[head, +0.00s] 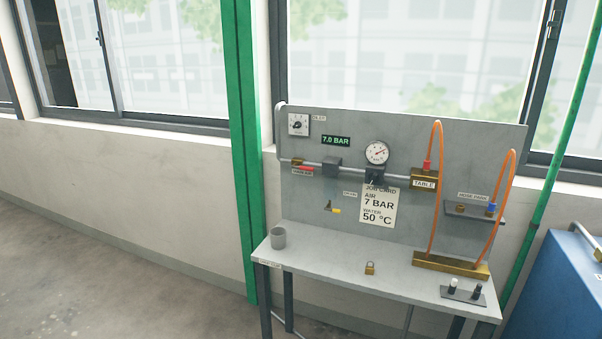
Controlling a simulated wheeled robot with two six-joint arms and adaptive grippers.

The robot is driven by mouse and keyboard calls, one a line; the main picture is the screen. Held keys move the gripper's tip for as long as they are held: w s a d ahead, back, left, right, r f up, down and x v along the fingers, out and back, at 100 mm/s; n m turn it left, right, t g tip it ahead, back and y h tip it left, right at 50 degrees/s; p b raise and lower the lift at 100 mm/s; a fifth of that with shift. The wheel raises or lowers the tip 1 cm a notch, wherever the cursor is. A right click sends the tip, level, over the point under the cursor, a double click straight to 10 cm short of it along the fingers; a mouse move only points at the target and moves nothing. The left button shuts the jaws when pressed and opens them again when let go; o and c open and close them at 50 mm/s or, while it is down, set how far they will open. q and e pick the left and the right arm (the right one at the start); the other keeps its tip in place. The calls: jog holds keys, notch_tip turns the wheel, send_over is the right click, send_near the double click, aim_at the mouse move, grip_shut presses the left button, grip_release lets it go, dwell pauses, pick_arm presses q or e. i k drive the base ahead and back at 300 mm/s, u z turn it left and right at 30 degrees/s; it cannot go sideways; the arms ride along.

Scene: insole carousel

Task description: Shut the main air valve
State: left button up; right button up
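A small valve with a red lever (306,171) sits at the left end of the grey air pipe on the upright panel (310,220). The lever appears to lie roughly along the pipe. A small label beneath it is too small to read surely. A green display (336,141) above the pipe reads 7.0 BAR. A round gauge (377,152) with a red needle stands above the pipe further right. Neither of my grippers is in view.
A grey bench (330,262) below the panel holds a grey cup (278,238), a brass padlock (370,268) and a brass manifold (450,264). Orange hoses (436,190) loop at right. A blue cabinet (555,290) stands right; floor at left is clear.

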aim_at(302, 167)
jog(key=u, duration=0.7)
jog(key=i, duration=1.75)
jog(key=z, duration=0.45)
